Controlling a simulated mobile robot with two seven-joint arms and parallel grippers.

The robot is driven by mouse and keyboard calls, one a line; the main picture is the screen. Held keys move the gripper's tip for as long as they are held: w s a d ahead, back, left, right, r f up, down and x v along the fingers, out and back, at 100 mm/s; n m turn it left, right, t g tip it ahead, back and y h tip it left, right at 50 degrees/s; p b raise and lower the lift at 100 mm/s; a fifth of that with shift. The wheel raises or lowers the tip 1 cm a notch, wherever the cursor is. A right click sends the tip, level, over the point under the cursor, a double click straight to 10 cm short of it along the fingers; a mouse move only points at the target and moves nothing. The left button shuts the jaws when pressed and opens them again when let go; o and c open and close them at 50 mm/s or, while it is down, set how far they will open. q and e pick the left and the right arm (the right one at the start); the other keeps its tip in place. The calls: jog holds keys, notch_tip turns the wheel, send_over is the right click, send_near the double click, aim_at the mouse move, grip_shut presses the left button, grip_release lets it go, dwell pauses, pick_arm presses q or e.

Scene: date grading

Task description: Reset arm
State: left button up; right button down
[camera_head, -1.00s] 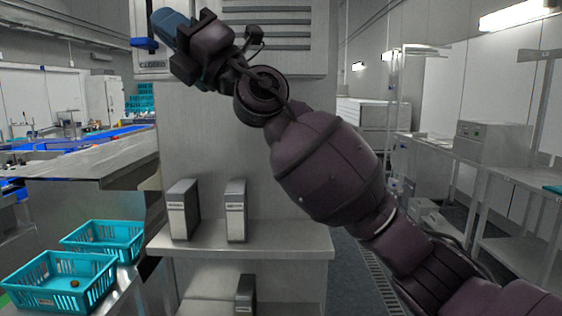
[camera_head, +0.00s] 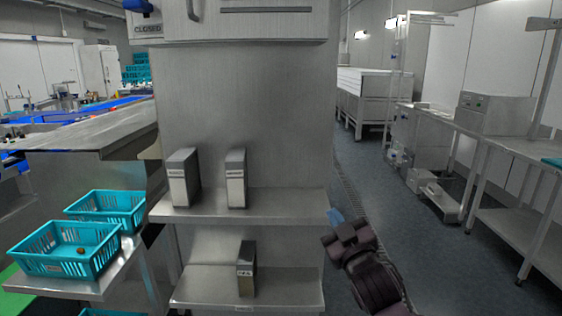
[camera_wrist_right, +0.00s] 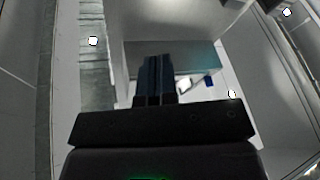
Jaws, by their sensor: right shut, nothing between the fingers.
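My right gripper (camera_head: 336,216) is low in the head view, just right of the steel shelf unit, with its blue fingertips pointing up. In the right wrist view its dark blue fingers (camera_wrist_right: 155,80) are together with nothing between them. The fingers look apart from the shelves. Only the gripper and the last arm links show in the head view. My left gripper is in neither view.
Teal crates (camera_head: 65,268) stand at the left. A steel table (camera_head: 520,152) is at the right. The aisle floor (camera_head: 425,240) is open.

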jog(key=s+d+f+m+g+h, duration=0.1)
jog(key=s+d+f+m+g, duration=0.2)
jog(key=f, duration=0.4)
jog(key=s+d+f+m+h, duration=0.1)
jog(key=s+d+f+h, duration=0.1)
jog(key=s+d+f, duration=0.35)
jog(key=s+d+f+m+g+h, duration=0.15)
jog(key=s+f, duration=0.35)
jog(key=f, duration=0.5)
jog(key=s+d+f+m+g+h, duration=0.1)
jog(key=s+d+f+g, duration=0.1)
jog(key=s+f, duration=0.5)
jog(key=s+d+f+m+g+h, duration=0.1)
jog(key=s+d+f+g, duration=0.1)
jog(key=s+d+f, duration=0.2)
jog(key=s+f, duration=0.3)
jog(key=s, duration=0.4)
jog(key=shift+s, duration=0.35)
